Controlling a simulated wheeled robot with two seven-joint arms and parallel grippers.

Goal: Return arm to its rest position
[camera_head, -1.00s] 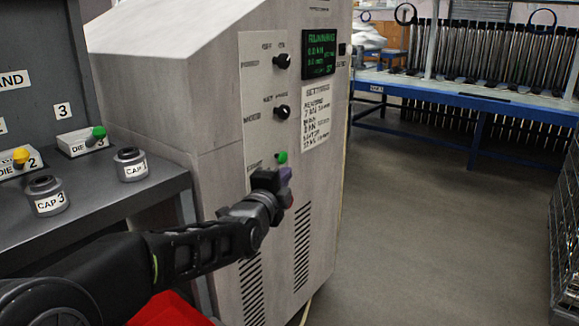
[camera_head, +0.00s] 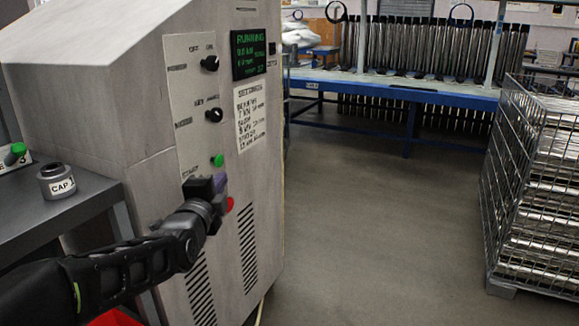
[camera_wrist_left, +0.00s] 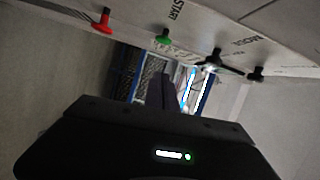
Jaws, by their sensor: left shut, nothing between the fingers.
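My left arm comes in from the left, and my left gripper (camera_head: 221,182) is shut and empty in front of the grey machine's control panel (camera_head: 192,110). In the head view it lies just below the green start button (camera_head: 217,160) and partly beside the red button (camera_head: 229,204). In the left wrist view the closed fingers (camera_wrist_left: 168,88) point away from the camera. There the green button (camera_wrist_left: 163,36) and red button (camera_wrist_left: 103,20) are seen apart from the fingers. My right gripper is out of view.
The machine's screen (camera_head: 249,52) reads RUNNING. A dark bench with a cap labelled CAP 1 (camera_head: 62,182) stands at left. A wire cage (camera_head: 520,190) of tubes stands at right. The middle floor is open.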

